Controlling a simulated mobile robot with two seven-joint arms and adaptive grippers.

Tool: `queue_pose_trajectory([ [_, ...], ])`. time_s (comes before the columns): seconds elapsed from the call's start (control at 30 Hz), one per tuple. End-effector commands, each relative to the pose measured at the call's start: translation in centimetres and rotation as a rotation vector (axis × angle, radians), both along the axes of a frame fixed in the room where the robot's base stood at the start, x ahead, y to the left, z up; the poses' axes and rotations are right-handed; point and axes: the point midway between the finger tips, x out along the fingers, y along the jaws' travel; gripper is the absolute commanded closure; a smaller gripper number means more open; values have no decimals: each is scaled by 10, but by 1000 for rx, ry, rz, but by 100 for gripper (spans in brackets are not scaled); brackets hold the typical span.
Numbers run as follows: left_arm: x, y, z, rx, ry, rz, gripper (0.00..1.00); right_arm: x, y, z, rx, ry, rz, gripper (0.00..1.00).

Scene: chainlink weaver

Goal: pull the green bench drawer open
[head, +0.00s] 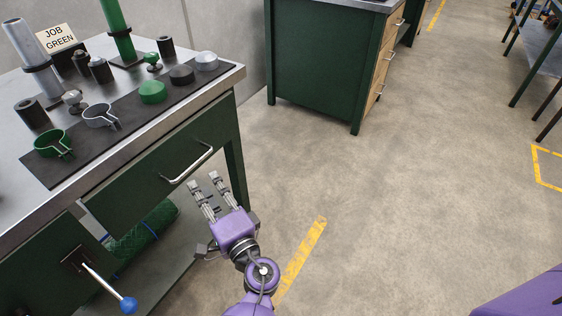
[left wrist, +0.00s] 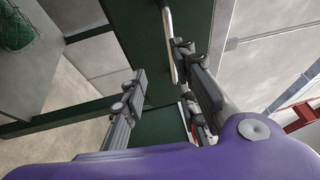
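The dark green bench drawer (head: 150,170) sits under the steel bench top, and its front looks flush with the bench. Its pale metal bar handle (head: 188,164) runs across the front. My left gripper (head: 203,181) is open and empty, with its fingertips just below and in front of the handle's right part. In the left wrist view the two fingers of my left gripper (left wrist: 160,62) stand well apart. The handle (left wrist: 168,38) shows there close beside the right-hand finger; I cannot tell whether they touch. My right gripper is out of view.
On the bench top, a dark mat (head: 60,175) holds several clamps and knobs. A lever with a blue knob (head: 128,305) sticks out below the drawer. A green mesh roll (head: 145,235) lies on the lower shelf. Open floor (head: 400,190) extends to the right.

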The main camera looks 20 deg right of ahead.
Motion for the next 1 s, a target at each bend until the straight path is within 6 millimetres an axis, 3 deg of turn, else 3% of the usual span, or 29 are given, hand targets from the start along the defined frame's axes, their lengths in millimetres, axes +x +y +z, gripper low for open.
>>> queue_pose_trajectory([
  [0.23,10,-1,17,70,-52,16,72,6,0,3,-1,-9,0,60],
  [0.63,66,13,26,68,-48,15,72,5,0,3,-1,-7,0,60],
  [1.0,74,15,26,66,-47,16,72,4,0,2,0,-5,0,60],
])
